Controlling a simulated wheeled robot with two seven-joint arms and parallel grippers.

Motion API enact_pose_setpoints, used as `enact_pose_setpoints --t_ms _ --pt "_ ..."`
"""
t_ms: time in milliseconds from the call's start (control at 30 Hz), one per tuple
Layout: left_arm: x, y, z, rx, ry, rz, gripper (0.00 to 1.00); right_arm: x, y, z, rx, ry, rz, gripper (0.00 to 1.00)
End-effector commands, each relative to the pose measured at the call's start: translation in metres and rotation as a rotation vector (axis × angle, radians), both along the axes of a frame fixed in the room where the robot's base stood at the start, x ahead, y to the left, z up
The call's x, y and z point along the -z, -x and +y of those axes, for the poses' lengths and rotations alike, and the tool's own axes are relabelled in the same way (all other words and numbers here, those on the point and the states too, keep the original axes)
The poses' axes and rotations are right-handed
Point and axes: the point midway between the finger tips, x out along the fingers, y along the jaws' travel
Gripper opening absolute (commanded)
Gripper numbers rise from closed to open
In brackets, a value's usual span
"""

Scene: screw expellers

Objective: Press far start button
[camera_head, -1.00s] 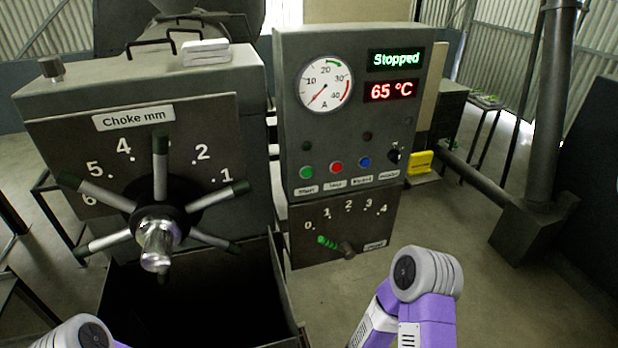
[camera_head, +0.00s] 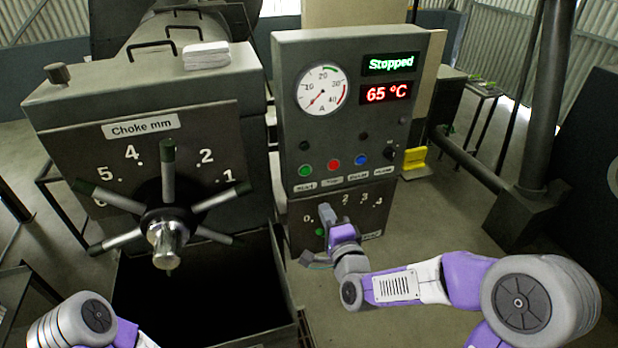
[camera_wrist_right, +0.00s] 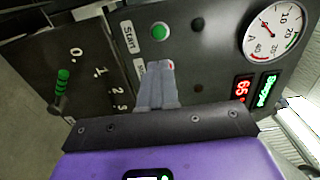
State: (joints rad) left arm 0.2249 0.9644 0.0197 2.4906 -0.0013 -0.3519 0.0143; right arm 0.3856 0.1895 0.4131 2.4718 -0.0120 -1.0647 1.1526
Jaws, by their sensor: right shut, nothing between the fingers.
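The green start button (camera_head: 306,170) sits at the left of a row on the grey control panel, above a "Start" label. My right gripper (camera_head: 325,213) is shut and empty in front of the lower dial plate, below the button row.
The display reads "Stopped" (camera_head: 390,63) and 65 °C. A gauge (camera_head: 321,91) is on the panel. The choke handwheel (camera_head: 168,225) with its long spokes stands to the left, above a dark open bin (camera_head: 270,335).

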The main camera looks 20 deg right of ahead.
Motion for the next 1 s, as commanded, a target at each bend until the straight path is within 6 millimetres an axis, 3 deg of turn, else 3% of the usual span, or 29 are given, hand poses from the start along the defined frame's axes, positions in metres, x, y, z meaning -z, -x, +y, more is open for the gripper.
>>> enact_pose_setpoints --t_ms 233,700,1000 --pt "-0.004 0.000 0.000 0.000 0.000 0.000 0.43 -0.001 -0.018 0.001 -0.001 -0.002 0.002 0.00" --pt "-0.026 0.000 0.000 0.000 0.000 0.000 0.43 -0.001 -0.108 0.004 -0.001 -0.001 0.002 0.00" --pt "-0.034 0.000 0.000 0.000 0.000 0.000 0.43 0.000 -0.137 0.005 -0.001 0.002 0.002 0.00"
